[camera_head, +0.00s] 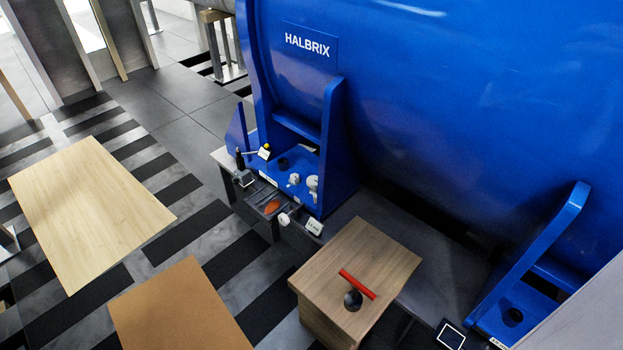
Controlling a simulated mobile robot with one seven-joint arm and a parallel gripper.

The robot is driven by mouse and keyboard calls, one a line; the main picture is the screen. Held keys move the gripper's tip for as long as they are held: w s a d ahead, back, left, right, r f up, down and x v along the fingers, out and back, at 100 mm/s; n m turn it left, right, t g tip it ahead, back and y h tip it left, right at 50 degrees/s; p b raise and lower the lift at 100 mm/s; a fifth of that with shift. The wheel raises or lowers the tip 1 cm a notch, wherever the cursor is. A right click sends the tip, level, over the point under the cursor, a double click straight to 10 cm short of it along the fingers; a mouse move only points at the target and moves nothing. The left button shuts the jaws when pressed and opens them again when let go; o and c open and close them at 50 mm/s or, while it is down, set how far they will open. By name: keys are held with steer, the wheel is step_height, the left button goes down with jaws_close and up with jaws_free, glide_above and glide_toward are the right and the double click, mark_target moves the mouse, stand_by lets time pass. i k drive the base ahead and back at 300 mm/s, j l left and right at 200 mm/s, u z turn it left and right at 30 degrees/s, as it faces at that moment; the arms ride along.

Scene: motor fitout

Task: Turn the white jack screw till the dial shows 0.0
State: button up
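A small white knob (284,219), which looks like the white jack screw, sticks out at the front edge of the base under the blue motor's foot (270,172). Beside it on the right is a small white display (314,226), seemingly the dial's readout; its figures are too small to read. Two more pale fittings, a smaller one (294,180) and a larger one (312,184), stand on the foot. My gripper is not in view, and nothing is seen touching the knob.
A wooden box (375,248) with a red bar (358,284) and a dark round thing (352,300) stands right of the knob. An orange item (271,207) lies left of it. Two boards (90,215) (180,315) are at left, with striped floor between them and the motor.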

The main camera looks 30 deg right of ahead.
mark_target(312, 182)
steer(key=i+z, duration=0.1)
steer(key=z, duration=0.65)
steer(key=i+j+z, duration=0.35)
steer(key=j+z, duration=0.35)
steer(key=i+j, duration=0.1)
steer(key=j, duration=0.2)
steer(key=i+j+z, duration=0.15)
steer(key=j, duration=0.15)
steer(key=i+j, duration=0.1)
steer(key=j, duration=0.2)
steer(key=i+j, duration=0.15)
steer(key=j, duration=0.2)
